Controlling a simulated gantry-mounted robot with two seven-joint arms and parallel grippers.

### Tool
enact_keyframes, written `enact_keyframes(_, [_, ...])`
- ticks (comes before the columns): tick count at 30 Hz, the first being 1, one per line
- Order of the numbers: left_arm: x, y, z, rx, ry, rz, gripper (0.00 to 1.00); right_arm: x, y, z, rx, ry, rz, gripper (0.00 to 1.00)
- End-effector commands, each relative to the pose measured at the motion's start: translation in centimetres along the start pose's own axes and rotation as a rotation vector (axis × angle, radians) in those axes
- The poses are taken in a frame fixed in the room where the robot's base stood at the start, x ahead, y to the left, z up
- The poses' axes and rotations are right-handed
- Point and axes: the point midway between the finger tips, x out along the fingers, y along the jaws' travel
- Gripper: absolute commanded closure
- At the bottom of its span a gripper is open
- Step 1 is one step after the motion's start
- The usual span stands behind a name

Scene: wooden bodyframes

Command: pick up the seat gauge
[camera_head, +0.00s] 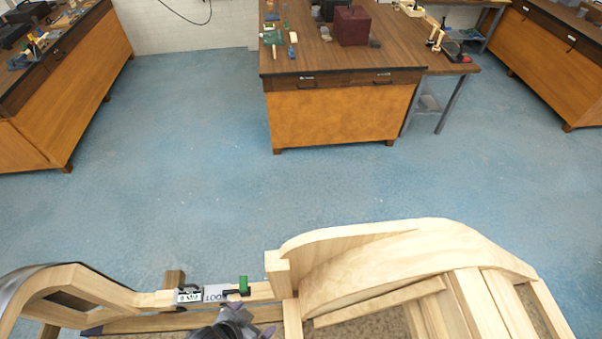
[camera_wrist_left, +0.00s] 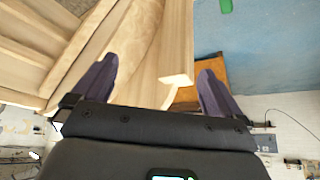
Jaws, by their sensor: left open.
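The seat gauge (camera_head: 214,294) appears to be the small grey-and-white labelled piece with a green end, lying along a wooden rail of the bodyframe at the lower left of the head view. A green bit at the top edge of the left wrist view (camera_wrist_left: 226,5) may be its end. In the left wrist view the gripper (camera_wrist_left: 156,75) is open, with pale wood showing beyond the fingers. I cannot tell whether it touches the gauge. My right gripper is not in view.
The wooden bodyframe (camera_head: 380,258) fills the bottom of the head view, with a raised curved panel right of the gauge. A wooden workbench (camera_head: 340,118) with tools stands across the blue floor (camera_head: 200,165). More benches stand at left and right.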

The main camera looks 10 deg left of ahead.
Motion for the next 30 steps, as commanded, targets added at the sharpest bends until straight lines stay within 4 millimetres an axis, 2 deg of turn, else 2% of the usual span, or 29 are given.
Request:
enact_keyframes(1, [-2.0, -1.9, -0.6, -0.079, -0.016, -0.051, 0.00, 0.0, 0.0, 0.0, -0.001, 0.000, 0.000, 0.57])
enact_keyframes(3, [-4.2, -3.9, -0.6, -0.154, -0.053, -0.103, 0.00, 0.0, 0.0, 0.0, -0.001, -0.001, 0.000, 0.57])
enact_keyframes(6, [-6.0, -5.0, 0.3, -0.208, -0.119, -0.128, 0.00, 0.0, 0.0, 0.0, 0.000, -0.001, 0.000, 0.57])
enact_keyframes(9, [-6.3, -5.1, 1.5, -0.227, -0.184, -0.127, 0.00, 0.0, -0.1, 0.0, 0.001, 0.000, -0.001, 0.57])
enact_keyframes(13, [-6.4, -5.0, 2.2, -0.212, -0.221, -0.122, 0.02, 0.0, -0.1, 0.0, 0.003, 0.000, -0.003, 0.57])
enact_keyframes(27, [-6.3, -4.9, 2.2, -0.203, -0.220, -0.121, 0.71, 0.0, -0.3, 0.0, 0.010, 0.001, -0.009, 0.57])
enact_keyframes(30, [-6.3, -4.9, 2.2, -0.203, -0.220, -0.120, 0.73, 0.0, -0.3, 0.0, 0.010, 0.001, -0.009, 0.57])
